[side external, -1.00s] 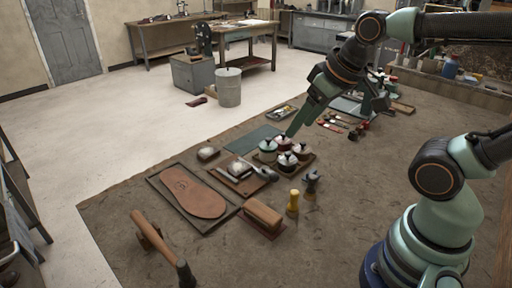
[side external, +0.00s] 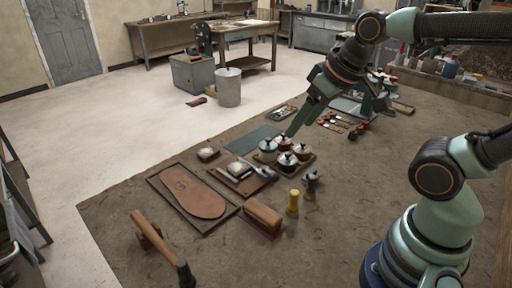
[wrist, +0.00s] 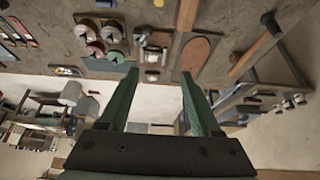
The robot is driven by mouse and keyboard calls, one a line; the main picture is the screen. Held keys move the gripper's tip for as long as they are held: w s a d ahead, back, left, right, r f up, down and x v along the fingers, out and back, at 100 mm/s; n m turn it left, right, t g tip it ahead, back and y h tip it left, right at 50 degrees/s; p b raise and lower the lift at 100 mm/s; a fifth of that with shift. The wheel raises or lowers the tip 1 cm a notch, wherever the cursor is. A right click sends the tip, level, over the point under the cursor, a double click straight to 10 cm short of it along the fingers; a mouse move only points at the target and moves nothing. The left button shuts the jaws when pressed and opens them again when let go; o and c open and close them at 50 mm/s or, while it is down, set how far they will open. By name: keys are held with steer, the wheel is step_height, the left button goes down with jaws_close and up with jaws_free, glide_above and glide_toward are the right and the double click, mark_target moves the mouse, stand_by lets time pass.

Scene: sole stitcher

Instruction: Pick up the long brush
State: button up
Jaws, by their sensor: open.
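A long brown wooden block that looks like the long brush (side external: 263,214) lies on the mat, right of the leather sole (side external: 190,192). It also shows at the top of the wrist view (wrist: 187,13), its end cut off by the frame. My gripper (side external: 290,135) is held up over the mat; its green fingers appear in front of or above the jars, well apart from the block. In the wrist view my gripper (wrist: 159,74) has its two fingers spread with nothing between them. The bristles are not clearly visible.
Several lidded jars (side external: 286,160) stand on a tray. A dark-handled tool (side external: 266,172) lies beside them. A yellow-topped bottle (side external: 293,202) and a dark small tool (side external: 311,183) stand right of the block. A hammer (side external: 150,232) lies at the front. The mat's right side is fairly clear.

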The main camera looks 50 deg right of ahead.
steer(key=o, duration=0.4)
steer(key=shift+c, duration=0.2)
steer(key=g, duration=0.6)
glide_above(262, 210)
step_height(262, 210, down, 12)
step_height(262, 210, down, 12)
steer(key=shift+f, duration=0.1)
